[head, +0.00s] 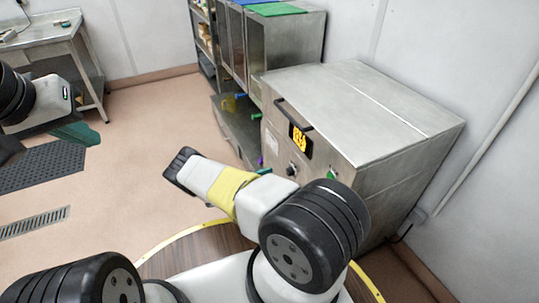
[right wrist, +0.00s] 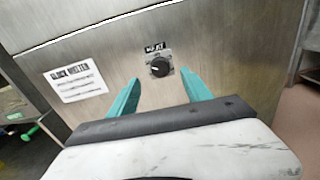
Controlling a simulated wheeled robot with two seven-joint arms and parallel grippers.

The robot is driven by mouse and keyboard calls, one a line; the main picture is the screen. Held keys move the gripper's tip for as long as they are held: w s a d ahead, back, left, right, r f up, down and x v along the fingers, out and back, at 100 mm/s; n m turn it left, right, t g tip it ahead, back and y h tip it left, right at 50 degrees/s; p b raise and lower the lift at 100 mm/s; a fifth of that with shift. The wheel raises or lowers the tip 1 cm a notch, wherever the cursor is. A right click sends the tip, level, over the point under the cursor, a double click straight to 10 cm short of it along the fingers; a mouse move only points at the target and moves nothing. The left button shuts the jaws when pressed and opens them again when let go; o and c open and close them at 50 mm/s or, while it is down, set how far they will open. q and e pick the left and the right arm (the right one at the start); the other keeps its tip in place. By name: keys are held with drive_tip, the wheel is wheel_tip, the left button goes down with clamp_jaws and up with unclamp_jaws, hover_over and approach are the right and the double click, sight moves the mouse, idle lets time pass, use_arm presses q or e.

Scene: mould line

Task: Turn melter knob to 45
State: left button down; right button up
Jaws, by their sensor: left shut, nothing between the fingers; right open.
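The melter (head: 350,100) is a steel box at the right in the head view. Its front has a dark handle, a lit yellow display (head: 299,138) too small to read surely, and a black knob (head: 291,170). In the right wrist view the knob (right wrist: 160,67) sits under a small dark label, just beyond my right gripper (right wrist: 160,78). Its teal fingers are open, one to each side of the knob in the picture, with nothing between them. I cannot read the knob's setting. My left gripper (head: 85,133) is shut and empty at the far left, away from the melter.
A green button (head: 332,174) is on the melter's front, right of the knob. A white printed label (right wrist: 76,80) is left of the knob. A steel cabinet (head: 290,45) and shelves stand behind the melter. A steel table (head: 45,38) is at the back left. Open floor lies between.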

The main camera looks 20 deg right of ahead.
sight(287, 173)
drive_tip(key=shift+n+t, duration=0.3)
drive_tip(key=shift+n, duration=0.1)
drive_tip(key=d, duration=0.5)
drive_tip(key=d+f, duration=0.1)
drive_tip(key=d, duration=0.1)
drive_tip(key=shift+w+d, duration=0.2)
drive_tip(key=shift+d, duration=0.1)
clamp_jaws()
